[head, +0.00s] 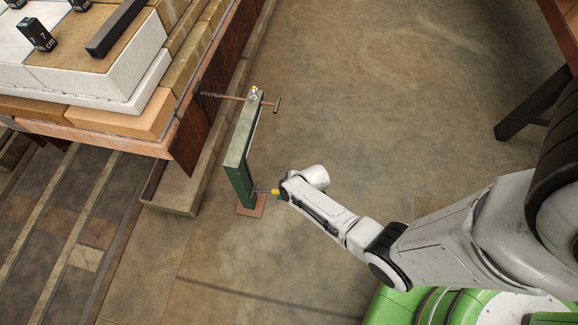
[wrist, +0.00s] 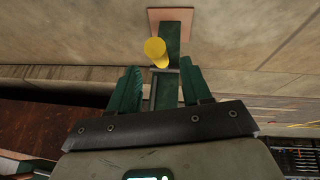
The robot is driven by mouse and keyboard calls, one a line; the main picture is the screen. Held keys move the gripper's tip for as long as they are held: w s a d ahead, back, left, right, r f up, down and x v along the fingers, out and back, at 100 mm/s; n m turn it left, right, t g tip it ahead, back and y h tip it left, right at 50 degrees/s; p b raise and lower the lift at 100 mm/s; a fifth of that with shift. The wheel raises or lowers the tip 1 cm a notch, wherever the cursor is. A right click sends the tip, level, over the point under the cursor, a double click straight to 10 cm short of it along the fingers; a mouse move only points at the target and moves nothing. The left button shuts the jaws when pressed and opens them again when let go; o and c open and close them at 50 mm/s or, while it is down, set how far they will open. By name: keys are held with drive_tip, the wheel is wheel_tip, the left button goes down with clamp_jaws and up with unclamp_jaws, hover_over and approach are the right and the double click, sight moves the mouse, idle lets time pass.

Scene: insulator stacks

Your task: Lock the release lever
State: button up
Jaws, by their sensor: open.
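The green post (head: 240,150) stands upright on a reddish base plate (head: 250,206), which also shows in the wrist view (wrist: 183,14). A short lever with a yellow end (head: 275,191) sticks out low on the post's right side. In the wrist view the yellow end (wrist: 155,49) appears just beyond my fingertips, slightly left of the middle. My gripper (wrist: 160,65) is open, its two dark green fingers apart with nothing held between them. In the head view my gripper (head: 284,188) is beside the yellow end, and its fingers are hard to make out. I cannot tell if they touch the lever.
A threaded rod with a T-shaped handle (head: 277,105) crosses the post's top and reaches a rusty plate (head: 206,110). A stepped platform with pale blocks (head: 100,85) stands at the left. A dark table leg (head: 520,116) is at the right.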

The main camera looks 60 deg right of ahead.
drive_tip(key=p+v, duration=0.2)
drive_tip(key=v, duration=0.3)
drive_tip(key=shift+s+r, duration=0.2)
drive_tip(key=shift+r, duration=0.15)
drive_tip(key=s+a+r+m+g, duration=0.25)
drive_tip(key=s+r, duration=0.25)
drive_tip(key=r, duration=0.7)
drive_tip(key=s+a+r+m+g, duration=0.25)
drive_tip(key=s+r, duration=0.25)
drive_tip(key=r, duration=0.8)
wheel_tip(320, 180, up, 18)
drive_tip(key=p, duration=1.8)
drive_tip(key=shift+s+a+r+m+h, duration=0.2)
drive_tip(key=shift+s+a+m+h, duration=0.1)
drive_tip(key=shift+s+a+m, duration=0.15)
